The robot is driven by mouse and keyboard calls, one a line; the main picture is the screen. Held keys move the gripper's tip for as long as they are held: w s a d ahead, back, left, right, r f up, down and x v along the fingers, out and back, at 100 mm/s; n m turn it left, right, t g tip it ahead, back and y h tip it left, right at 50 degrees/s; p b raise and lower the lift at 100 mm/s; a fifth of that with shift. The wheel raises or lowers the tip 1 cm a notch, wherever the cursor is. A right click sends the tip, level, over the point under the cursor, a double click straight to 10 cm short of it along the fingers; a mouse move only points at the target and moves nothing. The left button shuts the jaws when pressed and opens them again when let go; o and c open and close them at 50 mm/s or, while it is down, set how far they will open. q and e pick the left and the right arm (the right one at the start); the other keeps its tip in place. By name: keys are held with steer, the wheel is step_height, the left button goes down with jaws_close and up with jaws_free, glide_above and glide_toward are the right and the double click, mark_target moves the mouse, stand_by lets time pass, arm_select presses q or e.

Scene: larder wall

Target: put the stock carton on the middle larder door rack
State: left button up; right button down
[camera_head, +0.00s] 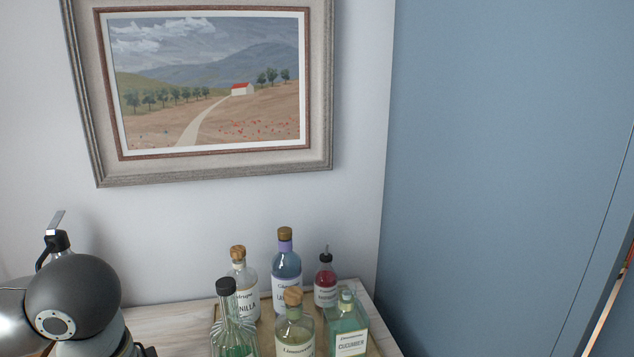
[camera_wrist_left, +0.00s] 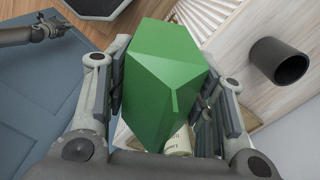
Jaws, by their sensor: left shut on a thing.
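The green stock carton (camera_wrist_left: 160,80) fills the middle of the left wrist view, with a folded gable side facing the camera. My left gripper (camera_wrist_left: 160,90) is shut on it, with a finger on either side. The carton does not show in the head view, where only part of my left arm (camera_head: 75,290) is seen at the lower left. A small dark gripper, my right one (camera_wrist_left: 50,30), is at the upper left of the left wrist view, too small to tell its jaws. No larder door rack is visible.
A dark cylindrical cup (camera_wrist_left: 280,63) shows in the left wrist view. A framed picture (camera_head: 205,85) hangs above.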

arm_select(q)
steer(key=shift+d+f+n, duration=0.1)
steer(key=shift+f+n, duration=0.15)
steer(key=shift+n, duration=0.15)
steer(key=shift+w+d+f+n, duration=0.25)
steer(key=shift+w+f+n, duration=0.85)
steer(key=shift+w+f, duration=0.15)
steer(key=shift+w+f+n, duration=0.15)
steer(key=shift+f+n, duration=0.2)
steer(key=shift+n, duration=0.05)
step_height(320, 180, down, 6)
steer(key=w+d+n, duration=0.1)
steer(key=n, duration=0.5)
steer(key=shift+w+d+f+n, duration=0.15)
steer(key=shift+w+f+n, duration=0.1)
steer(key=shift+w+n, duration=0.1)
arm_select(e)
steer(key=shift+s+d+f, duration=0.1)
steer(key=shift+s, duration=0.25)
arm_select(q)
steer(key=shift+w+r, duration=0.1)
arm_select(e)
steer(key=shift+w, duration=0.1)
